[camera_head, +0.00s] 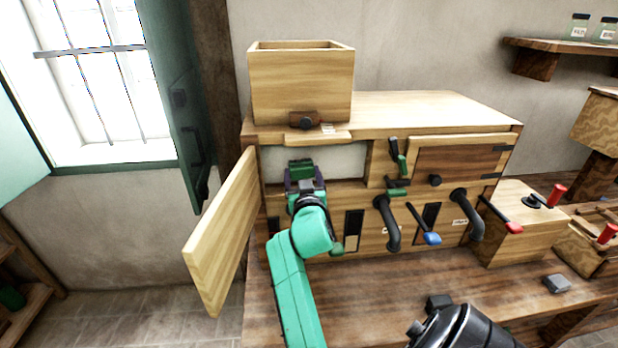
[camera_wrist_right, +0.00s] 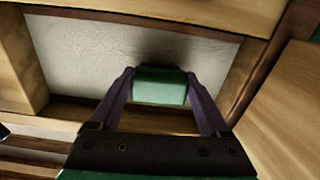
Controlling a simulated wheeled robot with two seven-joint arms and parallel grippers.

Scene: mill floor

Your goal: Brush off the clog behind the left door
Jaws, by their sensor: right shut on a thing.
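The left door (camera_head: 222,235) of the wooden mill cabinet (camera_head: 430,108) stands swung wide open to the left. Behind it is an open compartment with a pale back wall (camera_head: 342,160), which also shows in the right wrist view (camera_wrist_right: 70,50). My right gripper (camera_head: 304,180) is at this opening, shut on a green block-shaped thing (camera_wrist_right: 160,88), seemingly the brush. The green thing also shows in the head view (camera_head: 300,166). A dark patch lies just beyond it in the wrist view; I cannot tell whether it is bristles, shadow or the clog. My left gripper is not in view.
A wooden hopper box (camera_head: 300,85) stands on the cabinet. The right door (camera_head: 460,165) is shut. Dark curved pipes (camera_head: 388,225) and a blue-tipped lever (camera_head: 431,238) stick out in front. A small box (camera_head: 520,238) with a red-handled crank stands at right. The bench front (camera_head: 375,295) is mostly bare.

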